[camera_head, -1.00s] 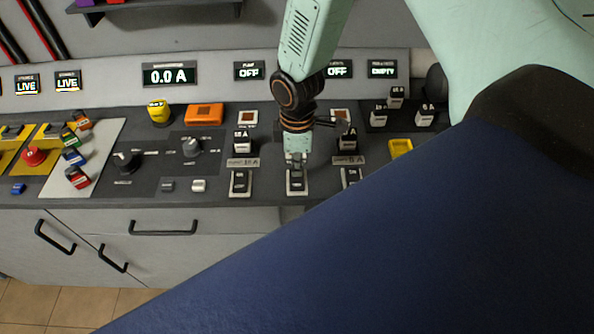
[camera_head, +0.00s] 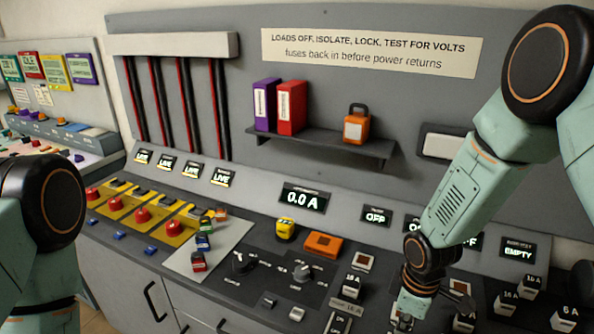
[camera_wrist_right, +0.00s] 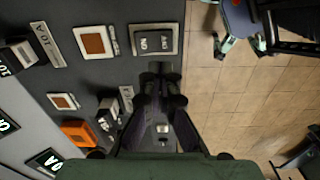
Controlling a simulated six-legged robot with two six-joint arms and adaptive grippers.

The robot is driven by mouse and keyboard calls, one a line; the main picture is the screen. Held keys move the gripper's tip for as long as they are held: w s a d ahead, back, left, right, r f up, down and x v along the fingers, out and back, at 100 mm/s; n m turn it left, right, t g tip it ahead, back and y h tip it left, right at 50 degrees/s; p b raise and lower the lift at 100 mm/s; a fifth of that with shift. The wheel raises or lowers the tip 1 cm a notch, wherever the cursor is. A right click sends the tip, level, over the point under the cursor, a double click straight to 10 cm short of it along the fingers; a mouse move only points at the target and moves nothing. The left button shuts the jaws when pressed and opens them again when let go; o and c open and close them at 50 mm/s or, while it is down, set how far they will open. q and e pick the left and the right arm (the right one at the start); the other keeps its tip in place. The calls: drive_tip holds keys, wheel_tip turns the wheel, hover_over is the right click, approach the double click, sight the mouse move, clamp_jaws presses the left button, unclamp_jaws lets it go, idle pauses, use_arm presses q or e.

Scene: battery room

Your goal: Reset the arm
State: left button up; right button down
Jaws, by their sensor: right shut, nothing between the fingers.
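My right arm comes down from the upper right in the head view. Its gripper (camera_head: 403,322) is low over the sloping control desk (camera_head: 262,310), at the bottom edge of the picture. In the right wrist view the gripper (camera_wrist_right: 162,82) is shut with nothing between its fingers. Its fingertips are close to an ON rocker switch (camera_wrist_right: 156,41); I cannot tell whether they touch it.
The desk carries red buttons (camera_head: 142,215), padlocks (camera_head: 198,262), a rotary knob (camera_head: 302,272), an orange block (camera_head: 323,244) and several fuse holders. Displays read LIVE, 0.0 A (camera_head: 303,198), OFF and EMPTY (camera_head: 518,250). A shelf (camera_head: 330,147) with binders projects above.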

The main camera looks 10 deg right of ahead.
drive_tip(key=f+m, duration=0.1)
drive_tip(key=a+f+m+t+b, duration=0.1)
drive_tip(key=m, duration=0.1)
drive_tip(key=a+m+t, duration=0.1)
drive_tip(key=shift+s+a+f+m+y, duration=0.2)
drive_tip(key=shift+f+m+y, duration=0.2)
drive_tip(key=s+a+f+m+g+b, duration=0.1)
drive_tip(key=s+f+m+b, duration=0.5)
drive_tip(key=s+f+b, duration=1.2)
drive_tip(key=s+f+g, duration=0.1)
drive_tip(key=s+f, duration=0.6)
drive_tip(key=shift+s+a+f+m+h+b, duration=0.15)
drive_tip(key=shift+f+m+h+b, duration=0.15)
drive_tip(key=shift+f+h+b, duration=0.1)
